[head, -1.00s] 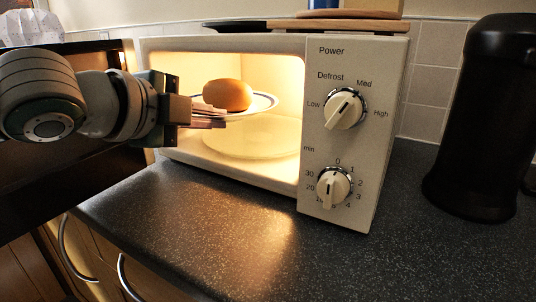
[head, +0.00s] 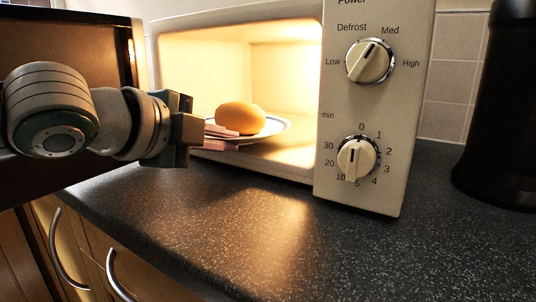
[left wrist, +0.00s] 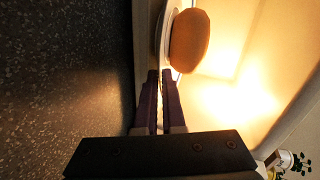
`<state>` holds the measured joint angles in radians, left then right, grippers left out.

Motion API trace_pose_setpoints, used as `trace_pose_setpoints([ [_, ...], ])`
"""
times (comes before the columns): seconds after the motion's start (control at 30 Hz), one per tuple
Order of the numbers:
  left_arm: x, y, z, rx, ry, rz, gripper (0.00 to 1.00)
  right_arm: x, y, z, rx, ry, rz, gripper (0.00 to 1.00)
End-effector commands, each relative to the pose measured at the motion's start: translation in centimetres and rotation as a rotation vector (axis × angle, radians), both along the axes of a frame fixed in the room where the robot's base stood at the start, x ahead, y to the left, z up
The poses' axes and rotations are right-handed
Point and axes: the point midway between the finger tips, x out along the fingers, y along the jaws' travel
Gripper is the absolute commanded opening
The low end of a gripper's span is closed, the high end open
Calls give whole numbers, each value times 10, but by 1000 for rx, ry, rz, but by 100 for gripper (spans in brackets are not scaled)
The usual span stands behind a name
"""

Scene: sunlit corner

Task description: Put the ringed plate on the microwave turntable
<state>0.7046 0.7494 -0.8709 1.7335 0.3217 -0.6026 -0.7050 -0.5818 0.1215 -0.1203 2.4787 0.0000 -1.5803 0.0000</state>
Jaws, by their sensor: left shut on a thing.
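The white plate with a blue ring (head: 279,126) is inside the lit microwave (head: 371,190), with a brown bread roll (head: 241,117) on it. My left gripper (head: 220,138) reaches in through the open front, shut on the plate's near left edge. In the left wrist view the two fingers (left wrist: 160,90) close on the rim of the plate (left wrist: 166,35), with the roll (left wrist: 190,41) beside them. The plate looks about level and low over the microwave floor. I cannot make out the turntable clearly or tell whether the plate touches it. My right gripper is not in view.
The microwave door (head: 70,55) stands open at the left, behind my left arm. A panel with two dials (head: 369,62) bounds the opening on the right. A black canister (head: 500,120) stands at the far right. The speckled worktop (head: 300,240) in front is clear.

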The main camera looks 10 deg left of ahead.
Motion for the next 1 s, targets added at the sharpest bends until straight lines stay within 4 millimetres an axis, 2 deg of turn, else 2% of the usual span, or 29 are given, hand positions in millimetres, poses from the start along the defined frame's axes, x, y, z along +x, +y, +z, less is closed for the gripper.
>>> trace_pose_setpoints([
  [0.07,1,0,5,-1,-7,-2,0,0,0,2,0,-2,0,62],
  [0.27,1,0,2,-1,-6,-2,0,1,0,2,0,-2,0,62],
  [0.3,0,0,0,0,0,0,9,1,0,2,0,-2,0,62],
  [0.57,0,0,0,0,0,0,36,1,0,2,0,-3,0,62],
  [0.87,-1,0,3,0,0,0,36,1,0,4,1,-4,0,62],
  [1.0,-14,6,8,-1,1,0,36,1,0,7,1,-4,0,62],
])
